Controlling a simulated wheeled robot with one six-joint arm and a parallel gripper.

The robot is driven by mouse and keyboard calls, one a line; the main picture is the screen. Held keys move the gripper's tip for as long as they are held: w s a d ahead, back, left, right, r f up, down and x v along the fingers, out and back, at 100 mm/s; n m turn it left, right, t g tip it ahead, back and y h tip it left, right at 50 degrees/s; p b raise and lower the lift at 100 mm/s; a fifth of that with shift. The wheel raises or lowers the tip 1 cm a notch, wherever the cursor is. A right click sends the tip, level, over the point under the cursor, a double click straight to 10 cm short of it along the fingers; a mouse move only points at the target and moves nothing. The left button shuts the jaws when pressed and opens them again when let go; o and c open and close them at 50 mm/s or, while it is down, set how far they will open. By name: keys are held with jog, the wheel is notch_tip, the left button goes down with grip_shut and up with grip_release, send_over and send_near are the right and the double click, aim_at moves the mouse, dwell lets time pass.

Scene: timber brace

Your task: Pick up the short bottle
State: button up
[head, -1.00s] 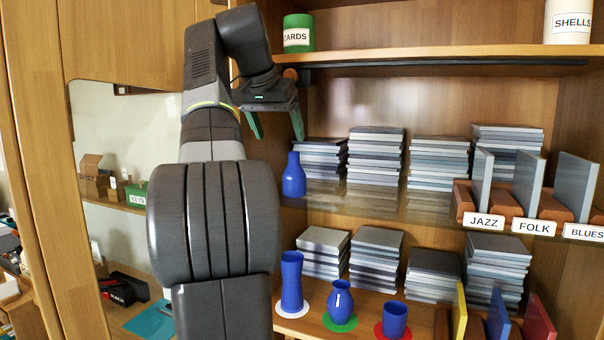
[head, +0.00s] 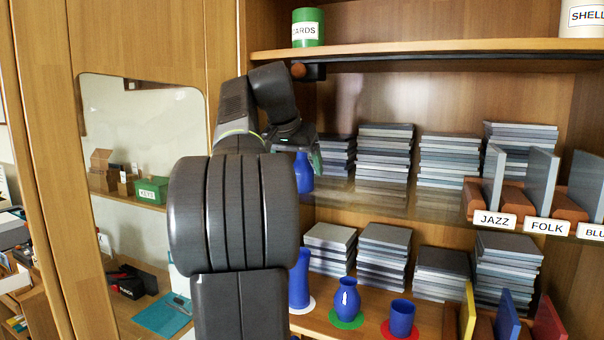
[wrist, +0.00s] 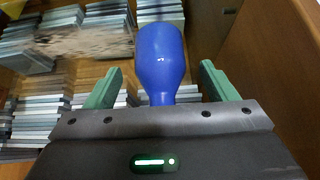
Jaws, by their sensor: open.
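The short bottle (head: 304,173) is blue with a narrow neck and stands on the glass shelf. In the head view its upper part is hidden behind my gripper (head: 300,156). In the wrist view the bottle (wrist: 160,60) lies between the two green fingers of my gripper (wrist: 160,68), its neck toward the palm and its body beyond the fingertips. The gripper is open, with a visible gap on each side of the bottle. I see no contact with it.
Stacks of grey cases (head: 385,150) stand right of the bottle. The upper wooden shelf (head: 430,48) is above the gripper. Below stand a tall blue vase (head: 299,282), a round blue vase (head: 347,298) and a blue cup (head: 402,318) on coasters. A wooden cabinet side (wrist: 285,70) is close by.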

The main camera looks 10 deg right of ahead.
jog(key=shift+x, duration=1.1)
jog(key=c, duration=1.1)
jog(key=shift+r, duration=0.1)
jog(key=shift+c, duration=0.4)
jog(key=shift+r, duration=0.15)
